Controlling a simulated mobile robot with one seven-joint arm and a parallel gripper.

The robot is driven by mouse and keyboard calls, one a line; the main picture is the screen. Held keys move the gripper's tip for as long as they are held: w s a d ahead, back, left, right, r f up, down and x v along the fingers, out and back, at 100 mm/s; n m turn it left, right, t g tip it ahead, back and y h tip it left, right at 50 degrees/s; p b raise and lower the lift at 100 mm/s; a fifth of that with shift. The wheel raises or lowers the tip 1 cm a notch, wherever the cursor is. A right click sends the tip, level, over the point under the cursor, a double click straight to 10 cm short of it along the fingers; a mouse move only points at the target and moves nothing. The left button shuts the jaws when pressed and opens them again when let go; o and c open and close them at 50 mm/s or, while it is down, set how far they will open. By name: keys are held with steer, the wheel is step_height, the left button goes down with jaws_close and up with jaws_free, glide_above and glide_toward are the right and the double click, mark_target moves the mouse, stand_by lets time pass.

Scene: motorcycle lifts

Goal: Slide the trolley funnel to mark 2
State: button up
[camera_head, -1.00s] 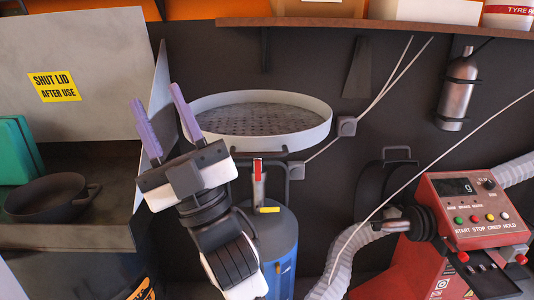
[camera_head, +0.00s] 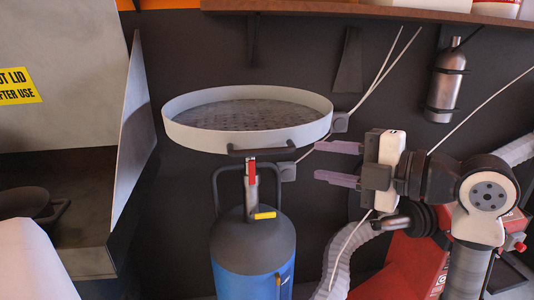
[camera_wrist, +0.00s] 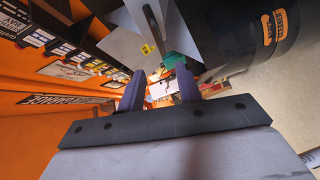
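The trolley funnel is a wide, round, pale-rimmed pan (camera_head: 190,138) with a dark perforated floor and a dark handle at its front. It sits above a blue tank (camera_head: 250,262) with a grey top, red and yellow levers and a dark tube frame. My gripper (camera_head: 321,161) is open and empty, to the right of the funnel and slightly below its rim. Its two purple fingers point left, apart from the funnel and its handle. In the wrist view the open fingers (camera_wrist: 160,88) have nothing between them. I cannot make out any numbered mark.
A grey-walled cabinet (camera_head: 130,150) with a yellow label (camera_head: 15,85) stands at left. A red machine (camera_head: 410,260) with a ribbed hose (camera_head: 350,262) is at right, behind my arm. A bottle (camera_head: 447,85) hangs on the dark wall. A shelf (camera_head: 370,12) runs above.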

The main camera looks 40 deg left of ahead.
mark_target(267, 153)
steer(key=a+p, duration=0.1)
steer(key=a, duration=0.3)
steer(key=s+a+f+p, duration=0.1)
steer(key=a, duration=0.4)
steer(key=a+f+p, duration=0.1)
steer(key=a, duration=0.3)
steer(key=shift+s+a, duration=0.15)
steer(key=shift+a, duration=0.1)
jaws_close()
